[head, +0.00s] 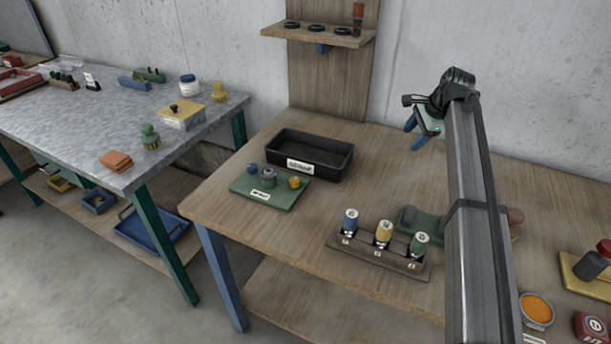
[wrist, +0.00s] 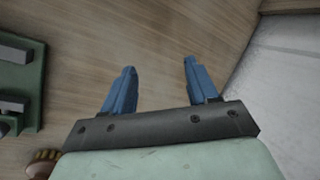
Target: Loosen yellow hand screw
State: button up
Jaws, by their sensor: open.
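A small yellow knob (head: 295,183), which looks like the yellow hand screw, stands on the right part of a green plate (head: 243,185) on the wooden table. A grey round part (head: 268,177) and a blue knob (head: 252,170) stand beside it on the plate. My gripper (head: 412,135) is raised above the back right of the table, well to the right of the plate. In the wrist view its two blue fingers (wrist: 160,68) are apart with nothing between them. The yellow knob is not in the wrist view.
A black bin (head: 335,171) stands behind the plate. A rack (head: 375,259) with blue, yellow and green cylinders is at the table's front. A green fixture (wrist: 22,85) lies left in the wrist view. A shelf (head: 318,36) hangs above. The table's middle is fairly clear.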

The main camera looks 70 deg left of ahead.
jog(key=s+a+r+n+g+h, duration=0.1)
jog(key=s+a, duration=0.1)
jog(key=s, duration=0.6)
jog(key=s+a+n+g+h, duration=0.1)
jog(key=s+a, duration=0.2)
jog(key=s, duration=0.5)
jog(key=n+g+h, duration=0.1)
jog(key=h, duration=0.2)
send_near(294, 180)
jog(key=x, duration=0.8)
jog(key=shift+f, duration=0.25)
jog(key=c, duration=1)
jog(key=shift+c, duration=0.2)
